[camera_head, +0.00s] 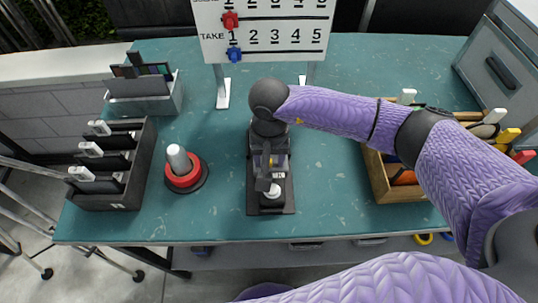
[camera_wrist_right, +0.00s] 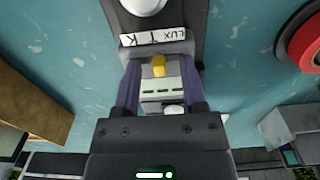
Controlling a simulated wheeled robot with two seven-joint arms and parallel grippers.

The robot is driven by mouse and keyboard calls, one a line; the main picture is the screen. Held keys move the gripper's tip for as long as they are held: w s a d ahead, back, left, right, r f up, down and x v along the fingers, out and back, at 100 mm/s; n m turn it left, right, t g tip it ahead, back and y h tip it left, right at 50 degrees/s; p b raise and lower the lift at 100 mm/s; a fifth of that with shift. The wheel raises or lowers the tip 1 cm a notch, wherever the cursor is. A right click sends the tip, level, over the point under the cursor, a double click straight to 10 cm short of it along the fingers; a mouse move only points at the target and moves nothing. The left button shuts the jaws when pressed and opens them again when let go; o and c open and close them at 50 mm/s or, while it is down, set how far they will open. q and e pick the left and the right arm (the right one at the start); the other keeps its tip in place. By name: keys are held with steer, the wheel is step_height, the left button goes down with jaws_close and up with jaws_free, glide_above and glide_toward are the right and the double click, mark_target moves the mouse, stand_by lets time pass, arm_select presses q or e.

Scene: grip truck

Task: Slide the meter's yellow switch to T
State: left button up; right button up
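The meter is a dark upright-lying device with a white dome (camera_head: 272,194) on a black base (camera_head: 283,211) at the middle of the table. In the right wrist view its white label (camera_wrist_right: 153,37) bears LUX, T and K. The yellow switch (camera_wrist_right: 158,66) sits beside the label, near its middle. My right gripper (camera_wrist_right: 160,80) is over the meter, its two purple-grey fingers apart on either side of the switch. I cannot tell whether a finger touches it. In the head view the gripper (camera_head: 265,178) hides much of the meter. My left gripper is not in view.
A red ring with a grey knob (camera_head: 182,165) stands left of the meter. Black racks (camera_head: 113,190) and a grey bin (camera_head: 146,104) are further left. A wooden tool box (camera_head: 384,185) is at right. A numbered board (camera_head: 262,35) stands behind. Table between them is clear.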

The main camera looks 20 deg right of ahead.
step_height(320, 180, up, 10)
steer(key=p, duration=0.1)
steer(key=shift+p, duration=0.35)
stand_by(0.3)
